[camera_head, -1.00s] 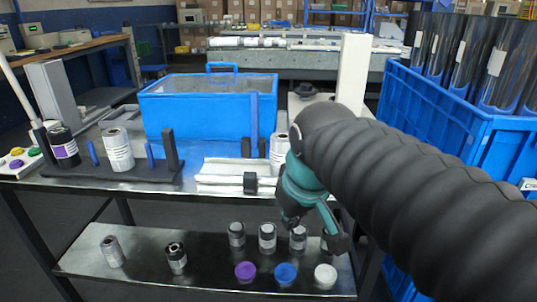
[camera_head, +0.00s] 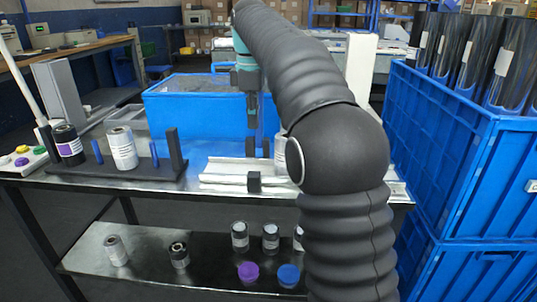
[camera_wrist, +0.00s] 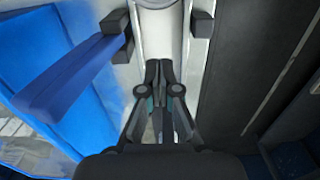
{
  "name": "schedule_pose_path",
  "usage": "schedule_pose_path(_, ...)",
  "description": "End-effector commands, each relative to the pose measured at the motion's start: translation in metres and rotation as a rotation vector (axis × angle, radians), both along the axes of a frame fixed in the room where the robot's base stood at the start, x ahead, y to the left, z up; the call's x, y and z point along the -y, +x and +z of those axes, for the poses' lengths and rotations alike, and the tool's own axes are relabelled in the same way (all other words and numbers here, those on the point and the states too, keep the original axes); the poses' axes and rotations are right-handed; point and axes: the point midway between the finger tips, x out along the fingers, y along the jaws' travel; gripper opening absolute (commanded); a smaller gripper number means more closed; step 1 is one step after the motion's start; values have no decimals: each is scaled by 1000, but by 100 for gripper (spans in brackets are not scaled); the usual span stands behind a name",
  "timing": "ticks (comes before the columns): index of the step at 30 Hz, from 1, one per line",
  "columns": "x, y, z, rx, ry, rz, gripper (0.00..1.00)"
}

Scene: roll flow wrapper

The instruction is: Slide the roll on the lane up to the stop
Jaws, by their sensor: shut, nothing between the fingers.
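The pale lane (camera_head: 222,172) lies on the table's right part, with small dark blocks beside it. A white-labelled roll (camera_head: 280,148) stands at its right end, mostly hidden behind my arm. My gripper (camera_head: 252,122) points down above the lane, left of this roll, shut and empty. In the wrist view the shut fingers (camera_wrist: 158,66) are over the pale lane (camera_wrist: 160,42). A rounded pale edge (camera_wrist: 156,3), probably the roll, is cut off at the top. I cannot tell which dark block is the stop.
A blue bin (camera_head: 190,108) stands behind the lane. A dark rack (camera_head: 75,171) with two rolls is at the left. Blue crates (camera_head: 440,140) stand at the right. Several small rolls and coloured caps are on the lower shelf (camera_head: 210,262).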

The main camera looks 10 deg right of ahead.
Motion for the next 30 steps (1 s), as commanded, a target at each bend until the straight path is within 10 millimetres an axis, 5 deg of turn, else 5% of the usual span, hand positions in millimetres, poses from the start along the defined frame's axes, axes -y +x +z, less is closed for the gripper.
schedule_pose_path(8,-1,4,-20,-9,0,23,0)
schedule_pose_path(22,-1,4,-105,-9,0,20,0)
schedule_pose_path(30,31,-7,-101,-5,0,19,0)
